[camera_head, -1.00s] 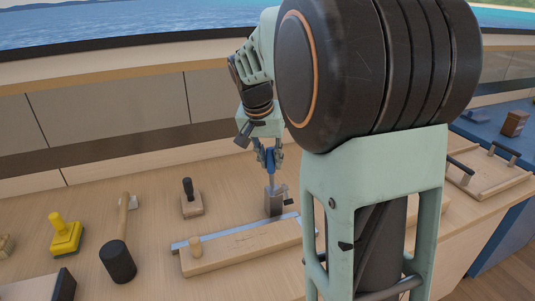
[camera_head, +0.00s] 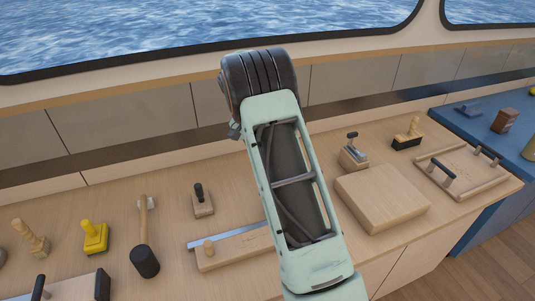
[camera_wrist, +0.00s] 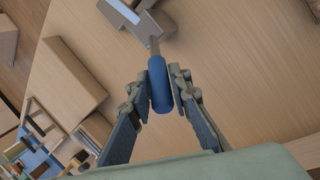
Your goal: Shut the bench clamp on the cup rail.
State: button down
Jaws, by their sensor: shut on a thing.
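In the wrist view my gripper (camera_wrist: 160,92) is shut on the blue handle (camera_wrist: 158,75) of the bench clamp. A thin metal shaft joins the handle to the clamp's grey metal body (camera_wrist: 128,16) at the top edge, which is partly cut off. In the head view my arm hides the gripper and clamp. The wooden rail (camera_head: 235,248), with a round peg and a metal strip (camera_head: 212,241) along its back edge, lies on the bench and runs behind my arm. I cannot tell whether the clamp's jaw is closed on it.
A wooden block (camera_head: 382,197) and a small lever tool (camera_head: 353,152) stand right of my arm. A handled tray (camera_head: 462,172) lies farther right. On the left are a mallet (camera_head: 144,262), a yellow brush (camera_head: 94,238) and a black-handled block (camera_head: 202,202).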

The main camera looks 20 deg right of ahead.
jog(key=shift+w+f+g+p, duration=0.5)
jog(key=shift+w+g+p, duration=0.15)
jog(key=shift+g+p, duration=0.3)
jog(key=shift+w+f, duration=0.1)
jog(key=shift+f, duration=0.05)
jog(key=shift+w+f+g, duration=0.35)
jog(key=shift+f+g, duration=0.05)
jog(key=shift+g, duration=0.45)
jog(key=c, duration=1.8)
grip_release()
jog(key=shift+o, duration=0.2)
jog(key=shift+s+r+t, duration=0.4)
jog(key=shift+t, duration=0.2)
